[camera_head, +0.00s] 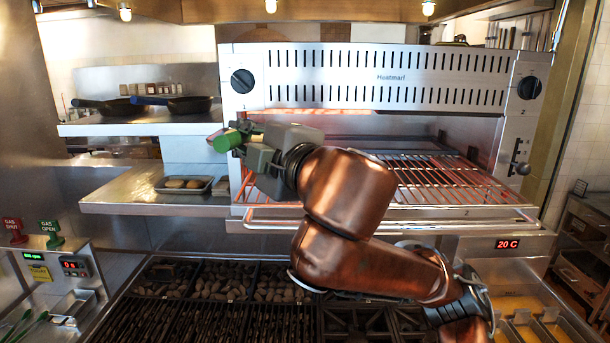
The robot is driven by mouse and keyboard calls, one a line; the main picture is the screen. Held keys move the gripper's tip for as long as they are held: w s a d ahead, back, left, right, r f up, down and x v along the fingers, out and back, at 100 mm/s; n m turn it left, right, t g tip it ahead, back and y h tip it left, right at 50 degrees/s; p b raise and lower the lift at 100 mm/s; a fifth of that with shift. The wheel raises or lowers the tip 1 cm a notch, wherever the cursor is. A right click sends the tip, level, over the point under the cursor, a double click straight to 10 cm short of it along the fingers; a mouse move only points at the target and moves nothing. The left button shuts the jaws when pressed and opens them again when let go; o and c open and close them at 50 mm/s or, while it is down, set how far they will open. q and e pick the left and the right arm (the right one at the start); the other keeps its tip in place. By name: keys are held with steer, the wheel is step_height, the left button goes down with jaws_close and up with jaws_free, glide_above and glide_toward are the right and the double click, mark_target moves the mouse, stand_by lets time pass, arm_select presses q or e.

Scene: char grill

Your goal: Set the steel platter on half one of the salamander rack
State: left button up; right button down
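The salamander (390,75), a steel unit marked Heatmarl, stands at the back centre. Its wire rack (445,182) glows orange under the hood. My arm hides part of the rack's left side, and I cannot tell its halves apart. My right arm comes up from the lower right. Its gripper (238,139) is at the salamander's left front, by a green cylinder (226,141). I cannot tell whether the fingers are shut on it. I see no clear steel platter; a small metal tray (206,188) with brownish pieces sits on the left shelf. My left gripper is out of view.
Dark pans (180,104) stand on the upper left shelf (145,126). The lower shelf (110,200) has bare room left of the tray. A char grill (190,325) lies below, with gas controls (60,265) at left.

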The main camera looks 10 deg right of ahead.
steer(key=shift+w+d+r, duration=0.1)
steer(key=shift+r, duration=0.15)
steer(key=w+d+f+p, duration=0.2)
steer(key=d+f, duration=1)
steer(key=d, duration=0.1)
steer(key=shift+w+d+f, duration=0.2)
steer(key=shift+w+f, duration=0.2)
steer(key=c, duration=2.1)
jaws_free()
steer(key=shift+a+f, duration=0.1)
steer(key=shift+f, duration=0.05)
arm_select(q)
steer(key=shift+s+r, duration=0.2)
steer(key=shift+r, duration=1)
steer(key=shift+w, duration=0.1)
arm_select(e)
steer(key=shift+s, duration=0.1)
